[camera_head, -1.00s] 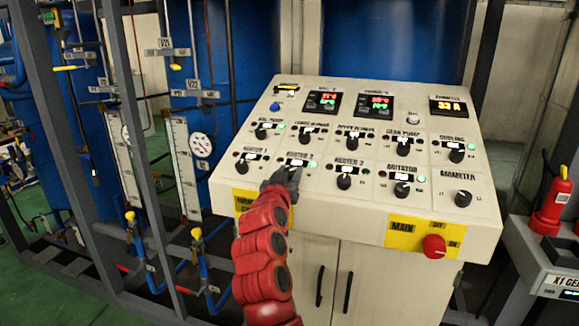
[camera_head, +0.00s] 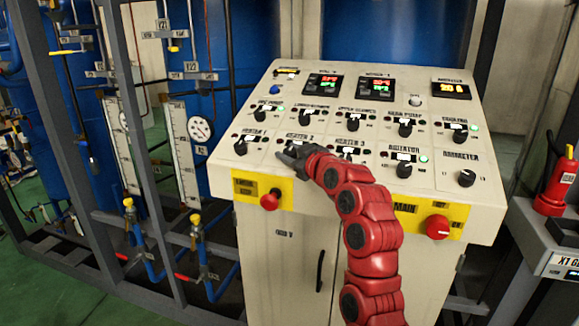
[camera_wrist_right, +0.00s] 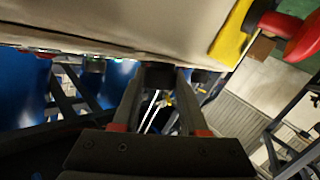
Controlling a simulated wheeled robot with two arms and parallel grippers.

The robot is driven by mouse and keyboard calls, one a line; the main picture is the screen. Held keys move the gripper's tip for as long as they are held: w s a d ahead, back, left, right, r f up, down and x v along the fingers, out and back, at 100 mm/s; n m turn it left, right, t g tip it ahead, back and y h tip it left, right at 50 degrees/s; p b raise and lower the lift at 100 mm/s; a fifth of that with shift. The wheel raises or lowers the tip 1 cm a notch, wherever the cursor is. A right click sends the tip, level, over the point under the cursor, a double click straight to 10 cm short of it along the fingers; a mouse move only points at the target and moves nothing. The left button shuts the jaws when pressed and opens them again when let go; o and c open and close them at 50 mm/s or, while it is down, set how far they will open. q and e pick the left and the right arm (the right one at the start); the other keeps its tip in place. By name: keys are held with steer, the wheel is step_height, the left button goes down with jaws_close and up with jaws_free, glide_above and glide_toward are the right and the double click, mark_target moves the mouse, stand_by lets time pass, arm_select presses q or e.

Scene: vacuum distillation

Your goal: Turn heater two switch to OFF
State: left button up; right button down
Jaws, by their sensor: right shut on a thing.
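The heater two switch sits under its "HEATER 2" label (camera_head: 298,138) in the lower knob row of the sloped control panel (camera_head: 225,175). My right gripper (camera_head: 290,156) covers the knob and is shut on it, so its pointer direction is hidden. The red right arm reaches in from the lower right. In the right wrist view the two gripper fingers (camera_wrist_right: 178,78) meet the panel face, with a dark piece between them. My left gripper is not in view.
The heater one knob (camera_head: 240,147) is just left of the gripper, and the heater three knob (camera_head: 346,152) is to its right. A red button (camera_head: 270,199) on a yellow plate is below. The red main knob (camera_head: 437,227) is at the lower right.

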steer(key=shift+d+f+n+g+y+b, duration=0.1)
steer(key=shift+f+n+g+y+b, duration=0.05)
steer(key=shift+n+g+y+b, duration=0.3)
steer(key=shift+c, duration=2.2)
jaws_free()
steer(key=shift+w, duration=0.1)
steer(key=shift+s+d+r, duration=0.2)
steer(key=shift+s, duration=0.15)
steer(key=b+v, duration=0.2)
steer(key=v, duration=1.4)
steer(key=shift+s+d, duration=0.2)
steer(key=shift+s, duration=0.05)
